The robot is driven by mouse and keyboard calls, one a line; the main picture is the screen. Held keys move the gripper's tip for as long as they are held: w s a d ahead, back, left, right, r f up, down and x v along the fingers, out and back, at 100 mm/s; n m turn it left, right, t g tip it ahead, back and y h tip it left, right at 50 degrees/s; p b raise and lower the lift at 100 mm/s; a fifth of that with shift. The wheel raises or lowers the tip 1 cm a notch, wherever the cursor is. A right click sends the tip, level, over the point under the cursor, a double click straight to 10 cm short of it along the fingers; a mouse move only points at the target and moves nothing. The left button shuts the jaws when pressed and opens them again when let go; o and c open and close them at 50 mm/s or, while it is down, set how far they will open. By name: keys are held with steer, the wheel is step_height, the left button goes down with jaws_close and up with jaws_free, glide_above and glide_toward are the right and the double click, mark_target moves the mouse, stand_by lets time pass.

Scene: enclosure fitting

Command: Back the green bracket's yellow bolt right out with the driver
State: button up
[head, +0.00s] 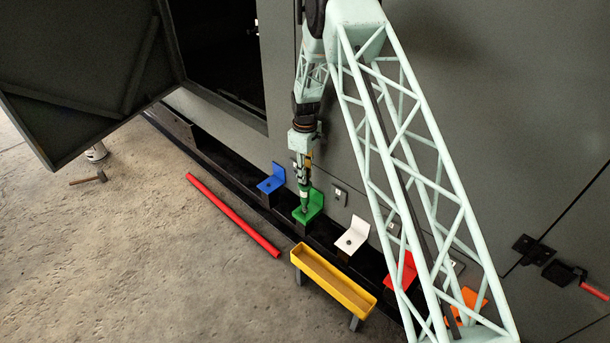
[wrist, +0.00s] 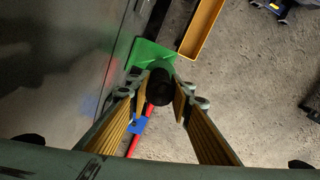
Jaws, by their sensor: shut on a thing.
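The green bracket (head: 314,206) is an L-shaped piece on the dark ledge along the grey enclosure wall. It also shows in the wrist view (wrist: 150,52), just beyond my fingertips. My gripper (head: 304,178) points down over it, shut on the driver (head: 305,198), which stands roughly upright with its lower end at the bracket's flat part. In the wrist view the driver (wrist: 160,87) shows as a dark round end between the two fingers. The yellow bolt is hidden under the driver, so I cannot tell how far it is in.
A blue bracket (head: 271,179) sits left of the green one; white (head: 351,236), red (head: 400,273) and orange (head: 467,306) brackets sit right. A yellow tray (head: 332,283) stands in front. A red bar (head: 232,215) lies on the floor. An open door (head: 80,70) is at left.

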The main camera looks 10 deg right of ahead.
steer(key=shift+f, duration=0.35)
stand_by(1.1)
steer(key=shift+s+f+b, duration=0.1)
steer(key=shift+s+b, duration=0.25)
steer(key=shift+s, duration=0.05)
jaws_close()
stand_by(1.0)
steer(key=shift+w+r+p, duration=0.2)
steer(key=shift+w+r, duration=0.05)
steer(key=shift+r, duration=0.3)
steer(key=shift+w+r+p, duration=0.15)
steer(key=shift+w+r, duration=0.05)
steer(key=shift+r, duration=0.35)
stand_by(1.2)
steer(key=shift+r, duration=0.1)
steer(key=shift+r+p, duration=0.95)
steer(key=shift+r, duration=1.9)
